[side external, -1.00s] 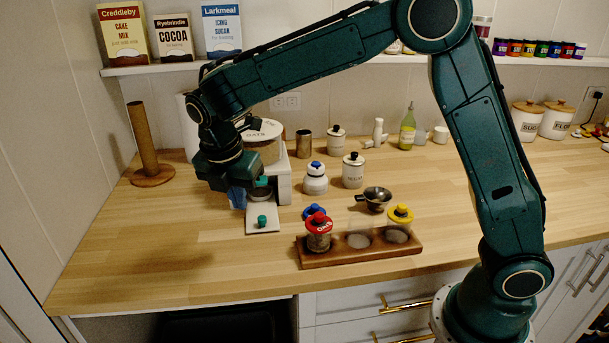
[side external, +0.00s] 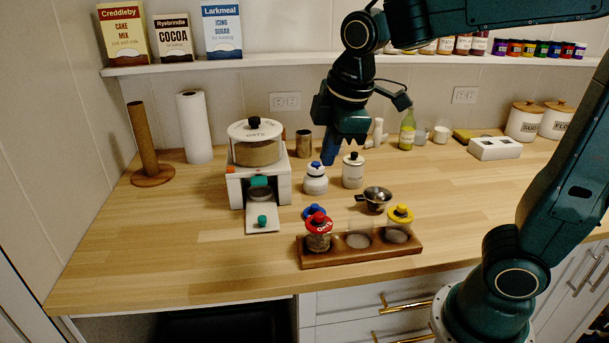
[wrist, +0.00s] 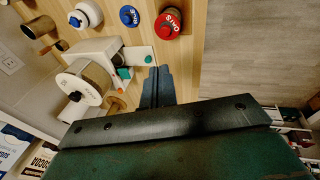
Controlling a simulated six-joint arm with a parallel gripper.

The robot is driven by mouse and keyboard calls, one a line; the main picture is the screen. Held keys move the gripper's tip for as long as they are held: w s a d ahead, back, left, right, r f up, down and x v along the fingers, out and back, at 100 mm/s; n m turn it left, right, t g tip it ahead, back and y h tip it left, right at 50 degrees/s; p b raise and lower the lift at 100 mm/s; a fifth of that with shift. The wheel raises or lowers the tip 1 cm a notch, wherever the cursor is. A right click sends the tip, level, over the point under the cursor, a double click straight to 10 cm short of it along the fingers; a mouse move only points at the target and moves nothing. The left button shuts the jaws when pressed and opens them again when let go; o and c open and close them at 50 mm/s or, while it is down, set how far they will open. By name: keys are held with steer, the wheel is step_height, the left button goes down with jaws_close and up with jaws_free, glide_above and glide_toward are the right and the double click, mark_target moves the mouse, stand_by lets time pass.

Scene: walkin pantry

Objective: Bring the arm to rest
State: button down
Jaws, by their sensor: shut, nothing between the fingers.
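My gripper (side external: 345,150) is raised above the counter near its back, fingers pointing down, in the side external view. Its blue fingers are together and hold nothing; they also show in the wrist view (wrist: 157,87). In the side external view the fingertips appear just above and between a white jar with a blue lid (side external: 315,178) and a white canister with a black knob (side external: 353,170). I cannot tell the exact gap. My arm reaches in from the upper right, clear of the counter.
A white dispenser with an OATS hopper (side external: 257,152) stands left. A wooden rack (side external: 345,260) holds lidded jars in front, beside a metal funnel (side external: 376,196). A shelf (side external: 230,67) with boxes runs along the back wall. The left front counter is clear.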

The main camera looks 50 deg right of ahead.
steer(key=s+d+f+m+t, duration=0.1)
steer(key=s+d+m+t, duration=0.1)
steer(key=s+m, duration=0.8)
steer(key=s, duration=0.3)
steer(key=shift+s+f+y, duration=0.2)
steer(key=shift+s+y, duration=0.1)
steer(key=shift+y, duration=0.1)
stand_by(0.4)
